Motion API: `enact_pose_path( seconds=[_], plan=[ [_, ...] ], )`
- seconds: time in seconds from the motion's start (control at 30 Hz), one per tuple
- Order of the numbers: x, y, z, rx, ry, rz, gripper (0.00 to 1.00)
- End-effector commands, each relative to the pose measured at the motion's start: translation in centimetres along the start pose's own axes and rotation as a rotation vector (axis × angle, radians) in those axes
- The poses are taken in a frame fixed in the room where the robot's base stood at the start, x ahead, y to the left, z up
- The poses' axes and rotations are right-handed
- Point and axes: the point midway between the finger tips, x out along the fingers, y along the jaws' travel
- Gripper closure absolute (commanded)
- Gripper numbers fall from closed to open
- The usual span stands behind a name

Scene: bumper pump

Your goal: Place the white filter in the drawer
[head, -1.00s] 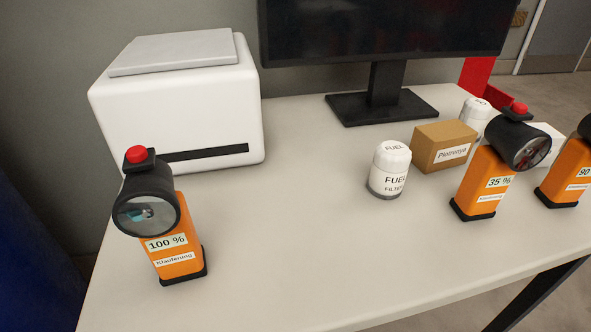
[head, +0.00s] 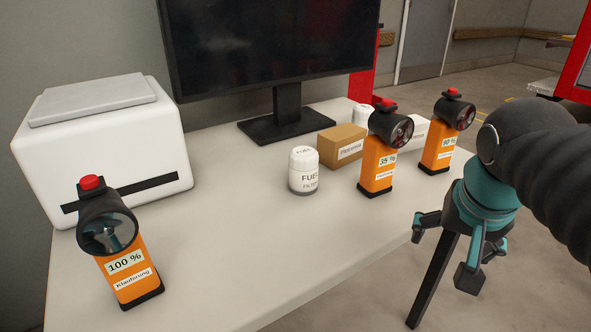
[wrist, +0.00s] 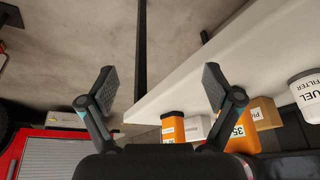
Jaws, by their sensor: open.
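A white fuel filter (head: 303,172) with a dark base stands upright on the table, left of a cardboard box. It also shows at the right edge of the wrist view (wrist: 306,88). A second white filter (head: 362,116) stands farther back, partly hidden by an orange lamp. My gripper (head: 447,252) is open and empty beyond the table's right edge, apart from both filters. In the wrist view its fingers (wrist: 158,85) are spread with nothing between them. No open drawer is clear; a red cabinet with a grey ribbed front (wrist: 62,157) shows at lower left of the wrist view.
Orange lamps marked 35 % (head: 378,165) and 90 % (head: 438,153) stand between the near filter and my gripper. Another lamp (head: 127,270) stands front left. The cardboard box (head: 340,146), monitor (head: 270,45) and white printer (head: 110,150) are behind. The table's front middle (head: 250,250) is clear.

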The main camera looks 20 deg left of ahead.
Motion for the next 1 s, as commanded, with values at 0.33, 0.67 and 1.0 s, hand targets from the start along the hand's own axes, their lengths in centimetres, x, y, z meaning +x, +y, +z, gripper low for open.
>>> enact_pose_path(
  seconds=[0.33,0.67,1.0],
  plan=[
    [-4.5,-13.5,-9.2,0.195,-0.059,0.11,0.1],
    [-6.8,-26.9,-10.8,0.424,-0.012,0.22,0.1],
    [-6.6,-31.2,-9.8,0.524,0.024,0.255,0.1]
  ],
)
